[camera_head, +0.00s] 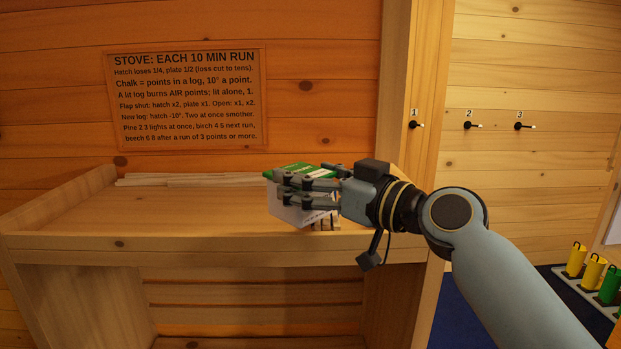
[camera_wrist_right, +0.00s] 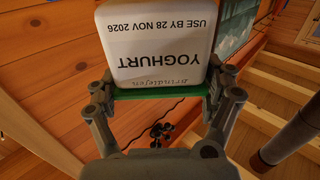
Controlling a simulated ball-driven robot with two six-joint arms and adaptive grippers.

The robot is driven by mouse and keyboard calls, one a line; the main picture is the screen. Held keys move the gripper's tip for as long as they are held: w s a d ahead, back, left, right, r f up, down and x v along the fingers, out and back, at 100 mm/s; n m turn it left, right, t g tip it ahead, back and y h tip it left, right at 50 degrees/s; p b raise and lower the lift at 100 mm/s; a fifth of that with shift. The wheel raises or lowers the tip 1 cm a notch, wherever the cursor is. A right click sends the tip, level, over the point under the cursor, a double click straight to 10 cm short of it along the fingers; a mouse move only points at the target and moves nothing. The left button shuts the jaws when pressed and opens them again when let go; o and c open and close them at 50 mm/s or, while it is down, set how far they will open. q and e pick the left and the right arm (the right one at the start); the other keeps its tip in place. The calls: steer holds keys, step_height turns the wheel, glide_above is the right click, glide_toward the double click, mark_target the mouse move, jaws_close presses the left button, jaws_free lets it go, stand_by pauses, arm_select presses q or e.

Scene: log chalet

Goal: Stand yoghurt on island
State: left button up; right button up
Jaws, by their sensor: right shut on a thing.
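The yoghurt (camera_head: 299,214) is a boxy white tub with a green top. In the head view it is near the middle, green side up, in front of the wooden bench top. My right gripper (camera_head: 287,186) comes from the right and is shut on it, with its fingers covering part of the near side. In the right wrist view the yoghurt (camera_wrist_right: 158,45) sits between both fingers, its printed label upside down in the picture. I cannot tell whether its base touches the bench. I cannot identify the island. My left gripper is not in view.
The wooden bench (camera_head: 190,243) has a raised left side and thin wooden strips (camera_head: 180,180) at the back. A stove notice (camera_head: 187,98) hangs above. Numbered hooks (camera_head: 467,126) are on the right wall. Yellow and green cylinders (camera_head: 592,271) stand at lower right. The bench's left part is clear.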

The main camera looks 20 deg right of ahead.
steer(key=o, duration=1.4)
